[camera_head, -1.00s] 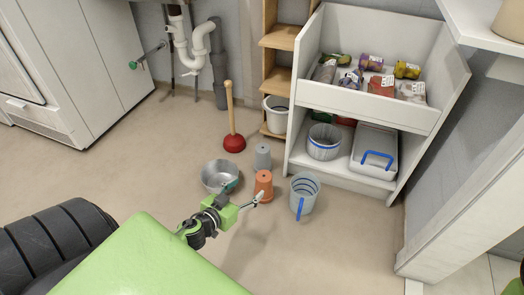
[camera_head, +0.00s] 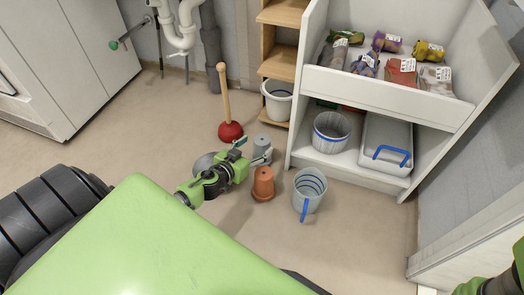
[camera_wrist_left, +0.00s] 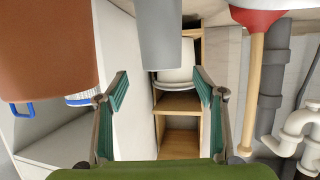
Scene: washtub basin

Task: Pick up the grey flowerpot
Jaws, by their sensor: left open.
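The grey flowerpot (camera_head: 262,145) stands upside down on the floor, just behind the orange flowerpot (camera_head: 263,184). My left gripper (camera_head: 253,151) is open and close to the grey pot, with its fingers partly overlapping it in the head view. In the left wrist view the grey pot (camera_wrist_left: 160,32) shows at the top centre, in line with the gap between the open fingers (camera_wrist_left: 161,75). Nothing is held. The orange pot (camera_wrist_left: 45,50) fills the upper left there. My right gripper is out of the picture.
A red plunger (camera_head: 230,131) stands behind my left gripper. A clear bucket with a blue handle (camera_head: 309,190) stands right of the orange pot. A white shelf unit (camera_head: 375,179) is at the right.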

